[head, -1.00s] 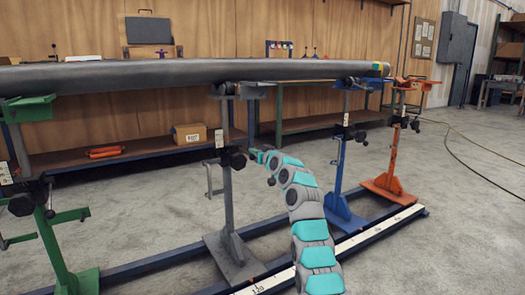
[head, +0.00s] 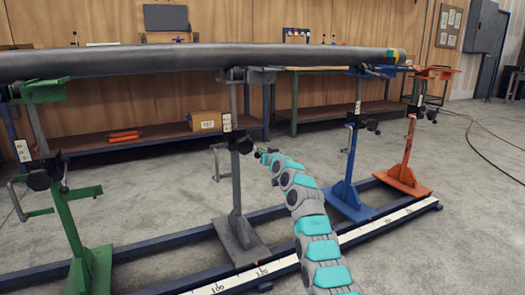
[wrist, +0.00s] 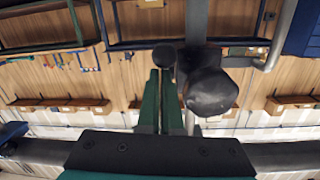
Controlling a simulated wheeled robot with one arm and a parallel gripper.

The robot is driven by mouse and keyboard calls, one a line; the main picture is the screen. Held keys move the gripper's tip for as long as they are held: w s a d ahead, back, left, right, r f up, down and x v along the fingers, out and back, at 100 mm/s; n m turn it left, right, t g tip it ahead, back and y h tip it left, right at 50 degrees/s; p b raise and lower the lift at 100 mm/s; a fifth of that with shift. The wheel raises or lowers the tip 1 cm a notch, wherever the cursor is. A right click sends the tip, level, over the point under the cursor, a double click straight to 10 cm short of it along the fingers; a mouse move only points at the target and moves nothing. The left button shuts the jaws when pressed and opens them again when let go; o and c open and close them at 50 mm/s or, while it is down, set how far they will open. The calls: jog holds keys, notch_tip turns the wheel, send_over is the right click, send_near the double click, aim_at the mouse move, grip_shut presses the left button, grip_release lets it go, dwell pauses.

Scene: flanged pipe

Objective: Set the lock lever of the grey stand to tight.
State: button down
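The grey stand (head: 237,190) stands upright under the long pipe (head: 200,58), on the blue rail. A black knob (head: 243,144) sits partway up its post, on the side facing my gripper. My gripper (head: 264,154) is just right of this knob in the head view. In the wrist view, the two green fingers of my gripper (wrist: 163,85) lie close together with a narrow strip between them. A small black ball (wrist: 163,56) is at their tips, and a larger black knob (wrist: 212,92) is just right of them. Contact is unclear, and the lever's arm is hidden.
A green stand (head: 75,215) is at the left; a blue stand (head: 349,170) and an orange stand (head: 406,160) are at the right. A white scale (head: 330,242) runs along the rail. A workbench (head: 150,143) lines the wall. Open floor lies between.

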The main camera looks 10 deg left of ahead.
jog(key=shift+a+f, duration=0.25)
jog(key=shift+f, duration=0.95)
notch_tip(320, 180, up, 5)
jog(key=s+d+f+b, duration=0.2)
jog(key=s+d+b, duration=0.1)
jog(key=s+d, duration=0.2)
jog(key=shift+s+d+f, duration=0.3)
jog(key=shift+s+d, duration=0.1)
jog(key=shift+s, duration=0.95)
